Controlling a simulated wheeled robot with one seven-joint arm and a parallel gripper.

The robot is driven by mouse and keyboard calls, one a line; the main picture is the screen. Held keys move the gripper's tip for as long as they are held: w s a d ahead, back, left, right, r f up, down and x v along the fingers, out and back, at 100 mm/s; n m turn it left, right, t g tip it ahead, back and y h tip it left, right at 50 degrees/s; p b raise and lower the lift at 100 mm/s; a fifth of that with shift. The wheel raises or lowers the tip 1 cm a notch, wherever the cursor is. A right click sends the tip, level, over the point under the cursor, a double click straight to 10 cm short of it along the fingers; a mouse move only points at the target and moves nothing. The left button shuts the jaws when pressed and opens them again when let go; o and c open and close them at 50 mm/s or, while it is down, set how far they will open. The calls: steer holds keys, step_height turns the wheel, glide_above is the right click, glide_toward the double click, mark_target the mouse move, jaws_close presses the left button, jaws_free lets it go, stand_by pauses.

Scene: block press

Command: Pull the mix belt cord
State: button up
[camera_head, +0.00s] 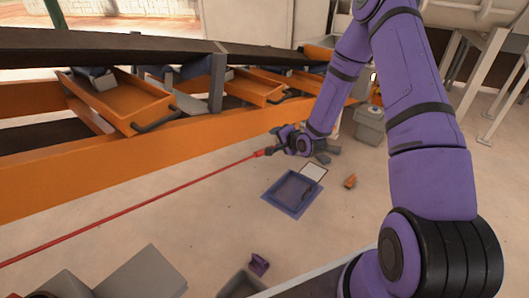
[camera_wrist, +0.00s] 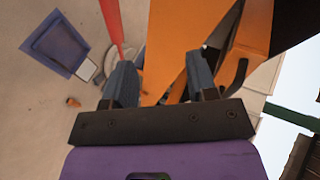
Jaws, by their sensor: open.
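The red cord (camera_head: 140,204) runs taut from the lower left of the head view along the orange belt frame (camera_head: 120,165). Its visible right end is at my gripper (camera_head: 277,147), which is beside the frame. In the wrist view the cord (camera_wrist: 112,28) comes down from the top and passes out of sight behind the left finger. My gripper (camera_wrist: 160,72) is open, and the cord is not seen between its fingers. Whether the finger touches the cord cannot be told. The dark belt (camera_head: 110,47) lies above the orange frame.
Orange trays (camera_head: 125,100) with dark handles sit in the frame under the belt. A blue tray (camera_head: 291,193), a white sheet (camera_head: 313,171) and a small orange piece (camera_head: 350,181) lie on the floor. A grey bin (camera_head: 369,125) stands behind my arm. Open floor lies between the cord and the blue tray.

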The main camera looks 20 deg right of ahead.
step_height(320, 180, down, 9)
steer(key=s+m+t, duration=0.2)
steer(key=m+t, duration=0.1)
steer(key=m, duration=0.2)
steer(key=x, duration=0.7)
steer(key=f+x, duration=0.1)
steer(key=x, duration=0.2)
steer(key=shift+w+a, duration=0.1)
steer(key=shift+a, duration=0.05)
steer(key=shift+c, duration=0.5)
